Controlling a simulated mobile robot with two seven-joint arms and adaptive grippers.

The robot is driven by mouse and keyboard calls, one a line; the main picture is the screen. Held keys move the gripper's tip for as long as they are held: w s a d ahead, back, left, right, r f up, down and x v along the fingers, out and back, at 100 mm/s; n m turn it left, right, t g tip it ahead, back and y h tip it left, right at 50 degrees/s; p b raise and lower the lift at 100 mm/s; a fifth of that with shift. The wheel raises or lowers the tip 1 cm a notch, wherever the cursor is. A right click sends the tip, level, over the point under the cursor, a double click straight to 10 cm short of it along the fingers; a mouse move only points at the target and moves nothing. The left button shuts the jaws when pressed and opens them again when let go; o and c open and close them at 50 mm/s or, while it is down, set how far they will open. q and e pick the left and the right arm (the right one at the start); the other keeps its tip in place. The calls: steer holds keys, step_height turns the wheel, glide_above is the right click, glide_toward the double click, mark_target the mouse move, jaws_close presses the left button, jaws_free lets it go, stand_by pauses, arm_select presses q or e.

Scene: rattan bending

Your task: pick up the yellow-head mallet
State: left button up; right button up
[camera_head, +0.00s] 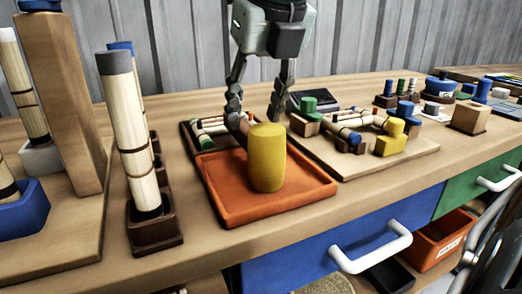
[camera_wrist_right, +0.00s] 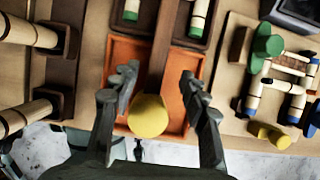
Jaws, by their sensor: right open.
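The yellow-head mallet (camera_head: 267,157) rests on the orange tray (camera_head: 225,203), its thick yellow head facing the head camera. In the right wrist view, the yellow head (camera_wrist_right: 148,116) is near the middle, and a brown handle (camera_wrist_right: 163,45) runs up from it past the tray's far edge. My right gripper (camera_head: 256,112) points down behind the head in the head view. In the wrist view, its open fingers (camera_wrist_right: 158,76) stand on both sides of the mallet, apart from it. Most of the handle is hidden in the head view. My left gripper is not in view.
A dark tray with rattan pieces (camera_head: 212,125) lies behind the orange tray. Upright rattan poles in a dark holder (camera_head: 152,235) stand to the left. A wooden board with a bending jig (camera_head: 345,165) is at the right. Blue and green drawers (camera_head: 345,225) are below the table.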

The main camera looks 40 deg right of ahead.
steer(key=x, duration=0.5)
steer(key=shift+a, duration=0.15)
jaws_close()
